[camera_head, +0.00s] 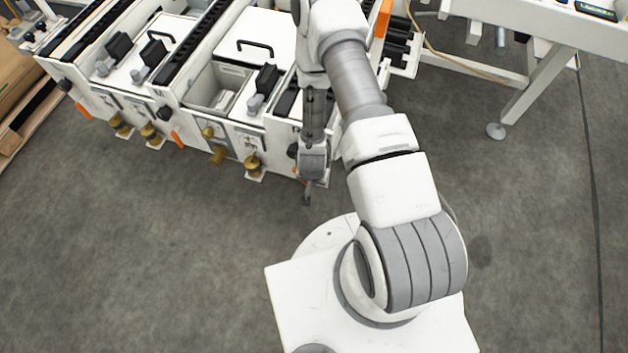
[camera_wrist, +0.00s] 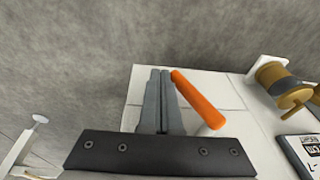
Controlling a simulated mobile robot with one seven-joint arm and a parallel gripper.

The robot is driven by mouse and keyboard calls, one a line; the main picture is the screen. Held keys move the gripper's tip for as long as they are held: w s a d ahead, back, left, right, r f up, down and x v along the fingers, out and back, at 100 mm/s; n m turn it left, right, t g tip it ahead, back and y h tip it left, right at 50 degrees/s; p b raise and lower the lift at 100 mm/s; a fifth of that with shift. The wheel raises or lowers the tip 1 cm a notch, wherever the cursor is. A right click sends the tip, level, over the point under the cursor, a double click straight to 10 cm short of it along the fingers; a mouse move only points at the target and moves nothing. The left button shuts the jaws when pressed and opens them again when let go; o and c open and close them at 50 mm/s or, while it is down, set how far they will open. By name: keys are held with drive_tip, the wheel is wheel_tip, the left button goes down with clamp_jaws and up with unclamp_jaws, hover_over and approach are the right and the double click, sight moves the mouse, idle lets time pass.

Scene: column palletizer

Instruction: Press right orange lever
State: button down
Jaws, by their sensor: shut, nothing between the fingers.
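The right orange lever (camera_wrist: 197,98) slants across the white machine face in the wrist view, with a pale round base at its lower end. In the head view my arm mostly hides it; only a small orange bit (camera_head: 295,169) shows beside my gripper. My gripper (camera_wrist: 160,74) is shut and empty. Its fingertips lie just left of the lever's free end in the wrist view; I cannot tell whether they touch it. In the head view my gripper (camera_head: 307,200) points down at the machine's front right corner.
Other orange levers (camera_head: 177,138) (camera_head: 81,108) sit further left on the machine front (camera_head: 225,135). Brass knobs (camera_head: 217,155) stick out between them; one brass knob (camera_wrist: 290,95) is right of the lever in the wrist view. A white table frame (camera_head: 535,85) stands at right. The floor in front is clear.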

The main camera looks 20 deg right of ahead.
drive_tip(key=shift+w+a+f+y, duration=0.1)
drive_tip(key=shift+f+y, duration=0.05)
drive_tip(key=shift+y, duration=0.25)
idle(0.6)
idle(0.7)
